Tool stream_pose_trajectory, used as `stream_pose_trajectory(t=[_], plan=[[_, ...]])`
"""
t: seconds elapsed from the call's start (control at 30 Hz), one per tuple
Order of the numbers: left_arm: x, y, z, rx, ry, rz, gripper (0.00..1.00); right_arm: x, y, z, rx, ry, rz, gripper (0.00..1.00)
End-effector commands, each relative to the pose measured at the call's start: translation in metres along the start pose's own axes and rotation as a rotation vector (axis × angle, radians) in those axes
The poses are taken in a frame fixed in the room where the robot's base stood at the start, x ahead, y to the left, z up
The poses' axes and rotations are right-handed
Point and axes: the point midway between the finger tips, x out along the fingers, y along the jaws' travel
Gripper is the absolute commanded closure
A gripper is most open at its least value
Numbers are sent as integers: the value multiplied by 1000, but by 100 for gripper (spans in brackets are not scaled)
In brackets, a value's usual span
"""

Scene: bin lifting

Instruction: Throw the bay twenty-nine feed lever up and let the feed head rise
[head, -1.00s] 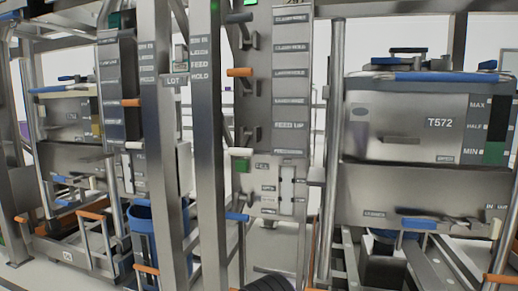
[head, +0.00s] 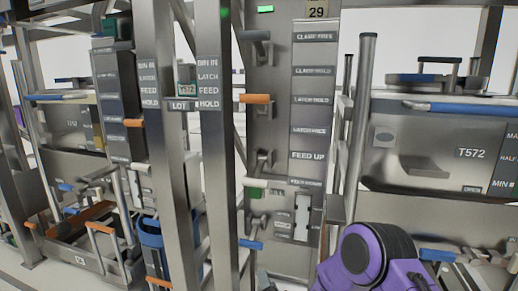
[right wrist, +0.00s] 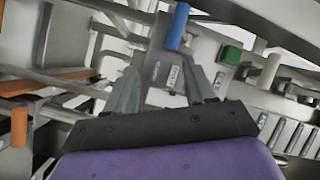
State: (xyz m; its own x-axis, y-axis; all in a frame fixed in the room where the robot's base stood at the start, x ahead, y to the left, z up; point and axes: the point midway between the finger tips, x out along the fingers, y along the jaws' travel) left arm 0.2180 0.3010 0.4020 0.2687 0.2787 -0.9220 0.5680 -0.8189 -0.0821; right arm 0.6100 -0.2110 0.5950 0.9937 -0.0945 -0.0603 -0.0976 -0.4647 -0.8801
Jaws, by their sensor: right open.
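The bay twenty-nine panel (head: 265,122) stands upright in the middle of the head view, with a "29" sign (head: 317,12) on top. A dark grey lever (head: 264,158) sticks out beside the "FEED UP" label (head: 307,156); it looks like the feed lever, though its exact throw is hard to tell. I cannot pick out the feed head for sure. My right gripper (right wrist: 160,90) is open, with two grey fingers apart and nothing between them in the right wrist view. In the head view only my purple right arm shows, low and right of the panel. My left gripper is out of view.
An orange-handled lever (head: 257,98) and a blue handle (head: 250,244) project from the panel. Steel posts (head: 213,150) stand left of it. The T572 bin (head: 430,150) is at right. The wrist view shows a blue handle (right wrist: 178,27) and green block (right wrist: 231,55) beyond the fingers.

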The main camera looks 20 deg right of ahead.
Motion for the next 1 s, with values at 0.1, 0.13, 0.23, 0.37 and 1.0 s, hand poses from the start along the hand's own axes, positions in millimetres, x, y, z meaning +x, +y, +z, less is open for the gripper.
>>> stream_pose_trajectory(t=[0.1,0.13,0.23,0.37,1.0], plan=[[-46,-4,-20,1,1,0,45,40,-127,-62,165,131,-229,45],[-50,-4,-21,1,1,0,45,46,-147,-72,196,153,-274,45],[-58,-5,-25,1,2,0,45,56,-190,-96,269,202,-374,45],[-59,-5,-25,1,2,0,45,65,-208,-106,301,222,-420,45],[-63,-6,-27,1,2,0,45,154,-242,-132,297,220,-416,45]])
